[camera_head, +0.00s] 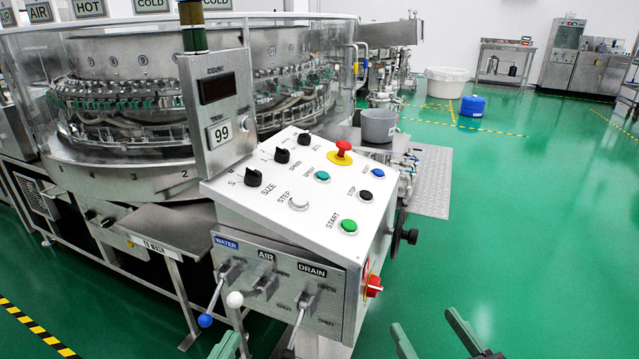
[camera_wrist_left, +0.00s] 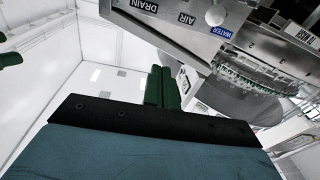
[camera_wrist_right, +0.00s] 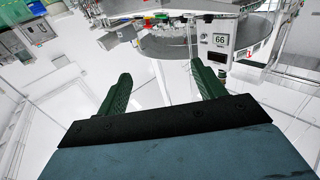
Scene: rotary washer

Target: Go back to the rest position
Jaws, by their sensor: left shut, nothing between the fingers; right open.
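My left gripper (camera_head: 228,346) shows at the bottom edge of the head view, below the lever knobs, with only its green fingertips in sight. In the left wrist view its fingers (camera_wrist_left: 162,88) are pressed together with nothing between them. My right gripper (camera_head: 423,320) is at the bottom of the head view, right of the control box. Its green fingers are apart and empty, as the right wrist view (camera_wrist_right: 162,72) also shows. The control box (camera_head: 300,190) has several knobs and buttons on its sloped top. Neither gripper visibly touches it.
Below the panel are the WATER lever with a blue knob (camera_head: 205,320), the AIR lever with a white knob (camera_head: 235,299) and the DRAIN lever (camera_head: 300,325). A red switch (camera_head: 373,287) juts from the right side. Green floor (camera_head: 530,230) lies clear at the right.

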